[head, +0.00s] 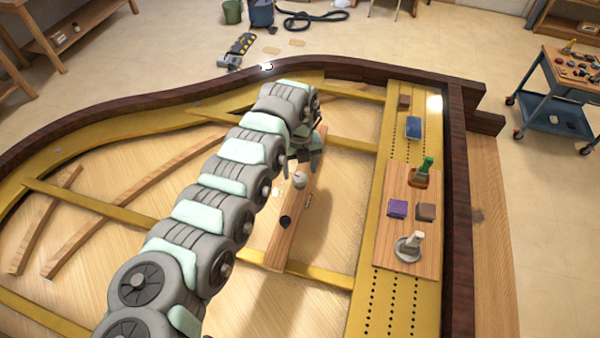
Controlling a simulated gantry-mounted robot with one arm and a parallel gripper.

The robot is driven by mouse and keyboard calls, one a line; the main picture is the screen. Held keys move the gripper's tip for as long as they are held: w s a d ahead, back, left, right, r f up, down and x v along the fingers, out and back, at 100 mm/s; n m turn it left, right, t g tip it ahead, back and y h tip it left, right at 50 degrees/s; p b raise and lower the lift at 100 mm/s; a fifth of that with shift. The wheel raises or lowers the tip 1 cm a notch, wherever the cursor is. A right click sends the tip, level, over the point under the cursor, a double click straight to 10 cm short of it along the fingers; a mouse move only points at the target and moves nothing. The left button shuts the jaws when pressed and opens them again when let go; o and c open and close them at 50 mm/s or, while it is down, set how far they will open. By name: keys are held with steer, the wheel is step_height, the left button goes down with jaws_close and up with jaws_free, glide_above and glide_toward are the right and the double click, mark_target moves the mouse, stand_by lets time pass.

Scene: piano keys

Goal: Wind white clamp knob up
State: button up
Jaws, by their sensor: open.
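A small white knob (300,180) stands on a wooden bar (292,212) that lies over the pale soundboard inside the piano frame. My gripper (305,158) is open, just above and behind the white knob in the picture, with a visible gap between them. A dark knob (285,222) sits lower on the same bar, and a small pale piece is beside the white knob. My arm comes in from the lower left and hides part of the bar's surroundings. The knob's thread and its height on the clamp are too small to tell.
A wooden board (420,255) on the gold frame's right side carries a green-handled tool (426,168), a purple block (397,209), a brown block (426,212) and a grey-white upright piece (409,247). A blue tray (413,127) lies behind it. The dark piano rim (456,190) borders the right.

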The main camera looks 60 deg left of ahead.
mark_target(300, 177)
steer(key=shift+a+f, duration=0.1)
steer(key=shift+f, duration=1.6)
steer(key=shift+w, duration=0.1)
steer(key=c, duration=1.4)
